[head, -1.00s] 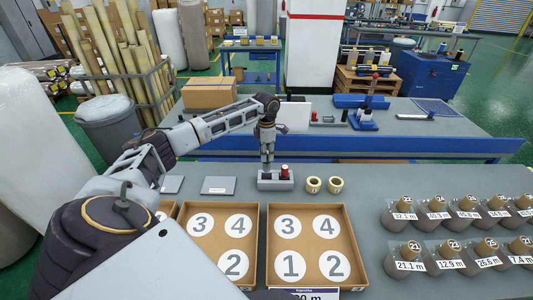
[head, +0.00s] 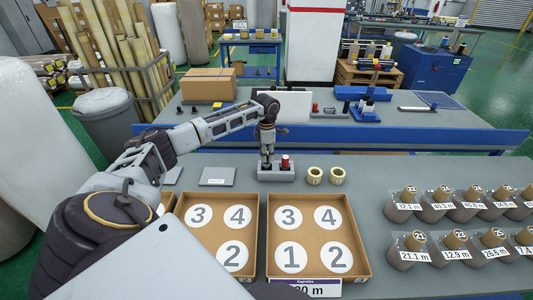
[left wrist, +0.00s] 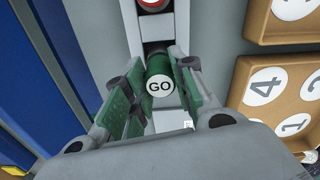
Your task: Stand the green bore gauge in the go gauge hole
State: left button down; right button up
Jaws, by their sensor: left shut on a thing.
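The green bore gauge (left wrist: 158,67) is between the fingers of my left gripper (left wrist: 158,100) in the left wrist view, its round white GO end facing the camera. In the head view my left gripper (head: 267,163) points down at the left part of a small grey gauge block (head: 276,174). The gauge itself is mostly hidden there by the fingers. Its lower end and the go hole are hidden, so I cannot tell how deep it sits. A red-topped gauge (head: 285,162) stands upright at the block's right part. My right gripper is not in view.
Two pale rings (head: 315,175) lie right of the block. Two numbered cardboard trays (head: 264,235) are in front. A flat grey plate (head: 217,176) lies to the left. Several labelled wrapped rolls (head: 408,252) stand at the right. Bare table lies between rings and rolls.

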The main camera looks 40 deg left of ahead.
pick_arm(q)
jog(key=shift+f+b, duration=0.3)
jog(key=shift+f, duration=0.4)
dwell(0.3)
jog(key=shift+f, duration=0.15)
jog(key=shift+f, duration=0.15)
dwell(0.4)
jog(key=c, duration=1.1)
grip_release()
jog(key=shift+f, duration=0.1)
jog(key=shift+r, duration=6.05)
jog(key=shift+f, duration=0.1)
